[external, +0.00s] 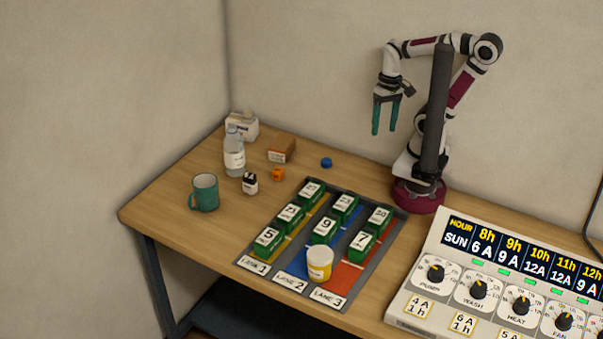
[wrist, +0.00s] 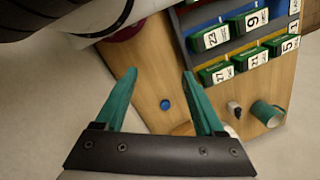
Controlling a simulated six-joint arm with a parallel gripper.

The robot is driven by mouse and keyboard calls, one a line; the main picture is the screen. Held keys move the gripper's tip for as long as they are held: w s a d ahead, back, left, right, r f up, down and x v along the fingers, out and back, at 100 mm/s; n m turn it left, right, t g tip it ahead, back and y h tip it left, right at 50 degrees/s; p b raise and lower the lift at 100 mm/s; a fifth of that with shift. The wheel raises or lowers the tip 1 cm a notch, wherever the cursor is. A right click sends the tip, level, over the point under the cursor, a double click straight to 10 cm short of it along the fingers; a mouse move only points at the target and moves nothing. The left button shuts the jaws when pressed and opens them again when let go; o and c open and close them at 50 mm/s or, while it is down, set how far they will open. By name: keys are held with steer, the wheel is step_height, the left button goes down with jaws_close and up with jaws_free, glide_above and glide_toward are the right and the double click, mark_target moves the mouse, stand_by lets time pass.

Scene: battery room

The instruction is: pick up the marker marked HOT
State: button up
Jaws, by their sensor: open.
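I cannot read HOT on anything in either view, so I cannot tell which thing is the marker. A white and yellow labelled cylinder (external: 319,268) stands at the front of the lane board, around lanes 2 and 3. A small white bottle with a black top (external: 250,184) stands near the mug; it also shows in the wrist view (wrist: 234,109). A small orange cube (external: 278,174) and a round blue cap (external: 326,162) lie on the table. My gripper (external: 384,130) is open, empty and pointing down, high above the table; its fingers frame the blue cap (wrist: 165,105) in the wrist view.
The lane board (external: 375,198) holds several green numbered blocks. A dial panel (external: 450,292) fills the right front. Table around the blue cap is clear.

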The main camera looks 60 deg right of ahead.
steer(key=shift+o, duration=0.5)
steer(key=n+h, duration=1.2)
steer(key=n, duration=1)
glide_above(278, 170)
steer(key=s+a, duration=0.4)
steer(key=s, duration=0.1)
step_height(278, 170, down, 6)
steer(key=a+f+n+t, duration=0.1)
steer(key=a+f+n, duration=0.1)
steer(key=a+f, duration=0.1)
steer(key=a+f+n+t+h, duration=0.1)
steer(key=a+f+n+t, duration=0.1)
steer(key=a+f, duration=0.1)
steer(key=a+f+n+t, duration=0.2)
steer(key=a+f, duration=0.1)
steer(key=shift+s+h, duration=0.15)
steer(key=shift+h, duration=0.15)
steer(key=x, duration=1.5)
steer(key=shift+d+r, duration=0.15)
steer(key=shift+r, duration=0.05)
steer(key=shift+d+f, duration=0.1)
steer(key=shift+d, duration=0.05)
jaws_close()
